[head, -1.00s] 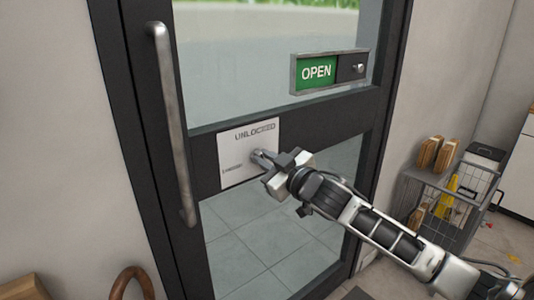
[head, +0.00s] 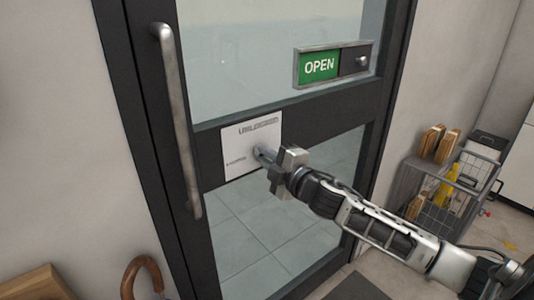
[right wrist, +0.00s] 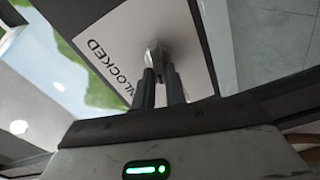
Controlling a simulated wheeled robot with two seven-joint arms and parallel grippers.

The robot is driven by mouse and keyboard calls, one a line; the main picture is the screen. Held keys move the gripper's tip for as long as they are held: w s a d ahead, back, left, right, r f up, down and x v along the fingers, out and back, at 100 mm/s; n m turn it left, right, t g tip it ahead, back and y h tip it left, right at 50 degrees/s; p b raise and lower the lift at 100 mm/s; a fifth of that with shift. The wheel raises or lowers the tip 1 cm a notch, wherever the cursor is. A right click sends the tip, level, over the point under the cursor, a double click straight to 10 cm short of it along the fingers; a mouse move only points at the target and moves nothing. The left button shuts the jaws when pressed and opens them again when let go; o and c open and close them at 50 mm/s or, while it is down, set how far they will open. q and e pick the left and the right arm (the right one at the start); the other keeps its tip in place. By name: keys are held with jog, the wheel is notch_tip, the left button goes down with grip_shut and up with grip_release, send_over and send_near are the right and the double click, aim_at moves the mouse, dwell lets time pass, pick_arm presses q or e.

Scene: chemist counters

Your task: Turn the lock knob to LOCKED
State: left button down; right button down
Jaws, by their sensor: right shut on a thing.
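The lock knob (right wrist: 156,55) is a small metal knob on a white plate (head: 239,138) fixed to the dark door frame. "UNLOCKED" is printed along the plate's top edge; smaller lettering at its left edge is too blurred to read. My right gripper (head: 262,153) reaches in from the right, its fingers shut on the knob. The right wrist view also shows the two fingers (right wrist: 158,82) at the knob, with the plate tilted behind them. The fingers partly hide the knob, so its pointing direction is unclear. My left gripper is not in view.
A long metal door handle (head: 177,120) stands left of the plate. A green OPEN sign (head: 319,67) with a slider is above right. A wire cart (head: 430,190) stands at right. A curved wooden handle (head: 142,272) and a wooden piece (head: 38,284) are at lower left.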

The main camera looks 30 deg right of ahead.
jog(key=shift+f+n, duration=0.15)
jog(key=shift+n, duration=1.15)
jog(key=c, duration=1.4)
grip_release()
jog(key=shift+c, duration=0.2)
jog(key=s+d+b, duration=0.1)
jog(key=s, duration=1.5)
jog(key=shift+b, duration=0.35)
